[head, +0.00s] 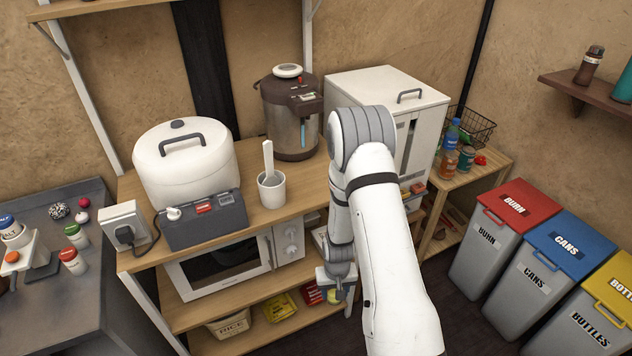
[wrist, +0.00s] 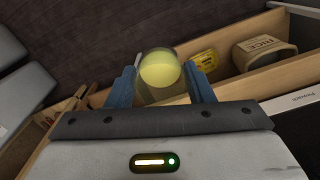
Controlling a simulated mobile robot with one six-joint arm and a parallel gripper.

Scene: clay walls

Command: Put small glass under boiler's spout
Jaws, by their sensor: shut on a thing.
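The boiler (head: 297,118), a brown and steel dispenser with a white knob on its lid, stands on the wooden counter behind my arm. Its spout side faces the front right and I cannot make out the spout clearly. My gripper (wrist: 163,85) hangs low in front of the shelves in the head view (head: 340,284). Its blue fingers are shut on a small round glass (wrist: 159,72) that looks yellow-green inside. The glass is partly hidden behind my gripper in the head view.
A white cup with a spatula (head: 271,190) stands on the counter in front of the boiler. A white rice cooker (head: 186,165) is left, a white cabinet (head: 388,90) right. Below are a microwave (head: 225,265) and a rice box (head: 229,326). Bins (head: 505,235) stand right.

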